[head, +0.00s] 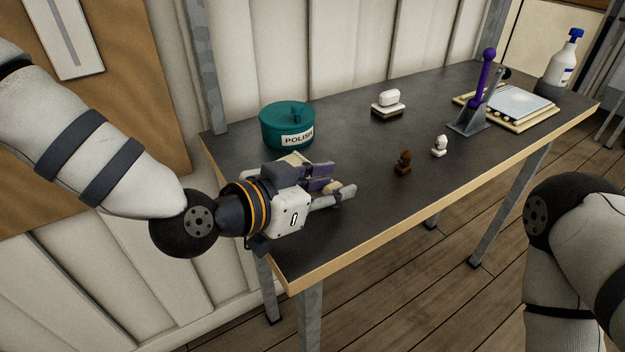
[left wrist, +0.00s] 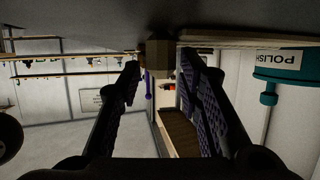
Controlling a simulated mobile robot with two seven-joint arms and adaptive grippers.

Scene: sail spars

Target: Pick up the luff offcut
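A pale wooden piece, likely the luff offcut (head: 331,187), shows in the head view between the fingers of my left gripper (head: 336,182), mostly hidden by them. In the left wrist view, whose picture is upside down, a brown faceted block (left wrist: 160,56) sits against the dark tabletop between the fingertips. My left gripper (left wrist: 160,80) is open around it, with a clear gap at the left finger; contact at the right finger cannot be told. My right gripper is outside both views; only my right arm shows.
A teal polish tub (head: 287,125) stands just behind my left gripper. A brown figure (head: 403,162), a white figure (head: 439,146), a white-topped block (head: 388,103), a purple-handled lever (head: 484,88) and a spray bottle (head: 562,65) stand farther right. The table's near edge (head: 400,231) is clear.

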